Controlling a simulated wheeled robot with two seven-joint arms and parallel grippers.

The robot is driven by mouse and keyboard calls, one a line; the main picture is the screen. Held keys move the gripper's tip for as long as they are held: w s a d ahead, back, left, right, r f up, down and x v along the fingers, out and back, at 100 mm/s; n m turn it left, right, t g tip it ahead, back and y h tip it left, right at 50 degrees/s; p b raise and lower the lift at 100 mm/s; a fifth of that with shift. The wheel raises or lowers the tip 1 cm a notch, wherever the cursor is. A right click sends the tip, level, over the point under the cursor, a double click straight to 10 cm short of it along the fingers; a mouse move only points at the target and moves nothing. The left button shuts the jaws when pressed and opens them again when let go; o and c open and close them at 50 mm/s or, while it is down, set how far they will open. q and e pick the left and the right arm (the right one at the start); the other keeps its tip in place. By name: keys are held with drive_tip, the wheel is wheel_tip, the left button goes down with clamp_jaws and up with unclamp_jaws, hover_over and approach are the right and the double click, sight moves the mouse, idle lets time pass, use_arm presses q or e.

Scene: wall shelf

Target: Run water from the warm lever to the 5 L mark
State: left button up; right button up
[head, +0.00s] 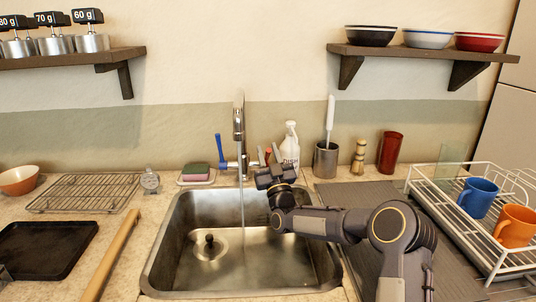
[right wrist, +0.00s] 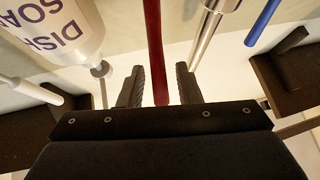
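The chrome faucet (head: 239,125) stands behind the steel sink (head: 168,225), and a thin stream of water (head: 242,205) falls from it. A red lever (head: 268,154) is on the faucet's right and a blue lever (head: 219,149) on its left. My right gripper (head: 268,174) is at the red lever. In the right wrist view the red lever (right wrist: 155,50) stands between its two spread fingers, with gaps on both sides. A dark knob (head: 210,240) sits at the drain. I cannot make out any litre marks or the water level. A small dark piece at the left edge may be my left gripper.
A soap bottle (head: 290,145) stands close right of the red lever, with a brush holder (head: 326,160) beyond it. A sponge dish (head: 196,175) is behind the sink. A dish rack (head: 480,240) with mugs is at right. A wooden rolling pin (head: 110,255) lies left of the sink.

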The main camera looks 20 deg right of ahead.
sight(268, 149)
drive_tip(key=shift+r, duration=0.15)
drive_tip(key=shift+r, duration=0.35)
drive_tip(key=r, duration=0.3)
drive_tip(key=shift+s+a, duration=0.1)
drive_tip(key=shift+s, duration=0.1)
drive_tip(key=s+a+r, duration=0.2)
drive_tip(key=s+r, duration=0.2)
drive_tip(key=s, duration=0.2)
drive_tip(key=s+a+r, duration=0.2)
drive_tip(key=s+r, duration=0.3)
drive_tip(key=s, duration=0.1)
drive_tip(key=shift+s+a, duration=0.35)
drive_tip(key=shift+c, duration=0.2)
